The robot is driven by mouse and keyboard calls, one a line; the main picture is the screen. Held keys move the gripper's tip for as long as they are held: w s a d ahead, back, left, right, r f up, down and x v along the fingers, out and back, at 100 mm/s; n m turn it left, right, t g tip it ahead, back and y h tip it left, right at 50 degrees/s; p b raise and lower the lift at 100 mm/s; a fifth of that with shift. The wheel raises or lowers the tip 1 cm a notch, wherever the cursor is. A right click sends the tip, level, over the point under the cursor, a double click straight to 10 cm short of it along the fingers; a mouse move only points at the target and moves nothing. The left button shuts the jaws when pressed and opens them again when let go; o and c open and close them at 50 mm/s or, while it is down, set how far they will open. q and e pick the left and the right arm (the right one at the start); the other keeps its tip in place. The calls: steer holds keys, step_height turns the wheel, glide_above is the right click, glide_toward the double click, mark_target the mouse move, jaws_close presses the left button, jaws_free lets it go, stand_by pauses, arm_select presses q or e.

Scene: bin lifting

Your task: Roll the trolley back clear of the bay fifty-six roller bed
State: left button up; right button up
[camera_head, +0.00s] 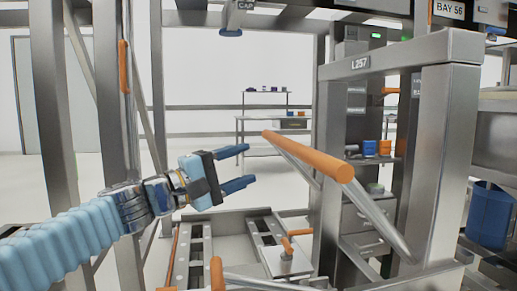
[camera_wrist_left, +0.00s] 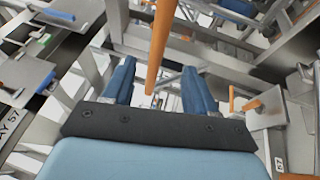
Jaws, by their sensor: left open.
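An orange-gripped push bar (camera_head: 308,156) on bent steel tubes, apparently the trolley's handle, slants across the middle of the head view. My left gripper (camera_head: 240,168) is open and empty, to the left of the bar and apart from it. In the left wrist view the orange bar (camera_wrist_left: 160,45) shows ahead, lined up between the open fingers of my left gripper (camera_wrist_left: 160,88). A low grey railed bed (camera_head: 193,255) lies below, with an orange lever (camera_head: 288,246) on a plate. I cannot tell how the trolley's body meets the bed. My right gripper is not in view.
A steel frame marked L257 (camera_head: 400,58) stands right of the bar, under a BAY 56 sign (camera_head: 449,9). Steel posts (camera_head: 50,90) stand at the left. A blue bin (camera_head: 489,215) is at the far right. Open floor (camera_head: 275,185) lies beyond, before a back table (camera_head: 275,118).

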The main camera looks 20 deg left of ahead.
mark_target(285, 149)
arm_select(q)
steer(key=p+x, duration=0.2)
steer(key=x, duration=1.1)
steer(key=shift+w+d+r, duration=0.1)
jaws_close()
